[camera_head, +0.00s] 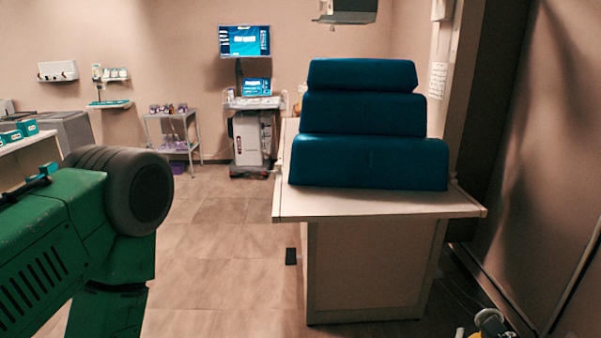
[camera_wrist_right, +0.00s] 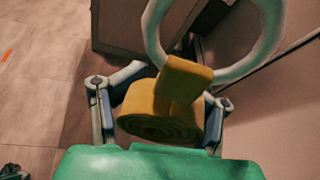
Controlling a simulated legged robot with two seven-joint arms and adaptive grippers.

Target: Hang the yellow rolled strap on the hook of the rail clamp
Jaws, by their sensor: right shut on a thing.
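The yellow rolled strap (camera_wrist_right: 160,112) is a thick coil in the right wrist view, with a folded end (camera_wrist_right: 185,78) standing up from it. My right gripper (camera_wrist_right: 165,95) is shut on the coil, with one finger on each side. A large pale ring (camera_wrist_right: 268,45) rises at the strap's folded end; the fold seems to wrap around its lower part. In the head view my right gripper (camera_head: 488,323) shows only partly at the bottom right edge. My left arm comes in from the left, with its gripper out of view. I cannot make out the rail clamp or its hook.
A pale table (camera_head: 385,205) bears a stack of blue cushions (camera_head: 370,160), left of my right gripper. A wall stands close on the right. A trolley with screens (camera_head: 250,135) and a small cart (camera_head: 172,130) stand at the back.

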